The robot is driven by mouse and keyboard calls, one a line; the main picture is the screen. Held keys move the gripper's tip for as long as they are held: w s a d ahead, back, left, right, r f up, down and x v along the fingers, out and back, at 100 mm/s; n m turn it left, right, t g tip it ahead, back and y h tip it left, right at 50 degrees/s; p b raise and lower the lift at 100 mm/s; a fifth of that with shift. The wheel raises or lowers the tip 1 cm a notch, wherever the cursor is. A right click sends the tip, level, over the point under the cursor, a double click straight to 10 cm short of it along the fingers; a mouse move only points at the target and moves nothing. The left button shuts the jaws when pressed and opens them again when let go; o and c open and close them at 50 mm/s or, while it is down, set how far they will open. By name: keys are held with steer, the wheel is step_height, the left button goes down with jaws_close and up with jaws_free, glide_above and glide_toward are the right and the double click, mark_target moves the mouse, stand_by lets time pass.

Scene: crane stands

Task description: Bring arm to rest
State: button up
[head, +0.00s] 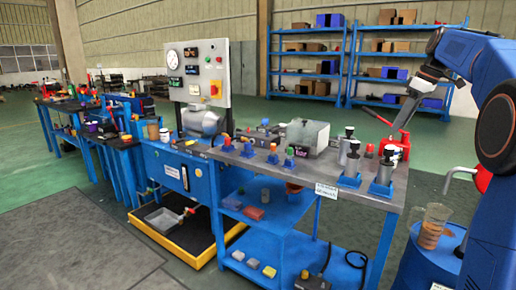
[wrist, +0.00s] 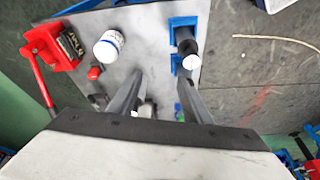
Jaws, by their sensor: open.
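My gripper (head: 385,122) is in the air above the right end of the grey-topped workbench (head: 345,200), with my blue arm reaching in from the right edge. In the wrist view my gripper (wrist: 160,78) has its two dark fingers apart with nothing held between them. The bench top (wrist: 150,40) lies below the fingers. Beneath them are blurred small items, partly hidden by the fingers and the gripper body.
Metal cylinders in blue holders (head: 382,175) stand near the bench's right end. A red device (wrist: 52,47) and a white canister (wrist: 108,46) are below my gripper. A blue drum (head: 425,265) bears a jug (head: 432,228). Open floor lies behind the bench.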

steer(key=s+a+f+m+h, duration=0.15)
steer(key=s+a+f, duration=0.25)
steer(key=s+a, duration=0.45)
steer(key=s+a+f+m, duration=0.3)
steer(key=s+a+f, duration=0.15)
steer(key=s, duration=0.75)
steer(key=s+a+f+m+t, duration=0.1)
steer(key=s+a+f+m, duration=0.1)
steer(key=s+f, duration=0.7)
steer(key=s+a+f+m+t+h, duration=0.1)
steer(key=s+a+f+m, duration=0.1)
steer(key=s+f, duration=0.8)
steer(key=shift+s+a+f, duration=0.2)
steer(key=shift+s+a, duration=0.5)
steer(key=shift+s, duration=0.2)
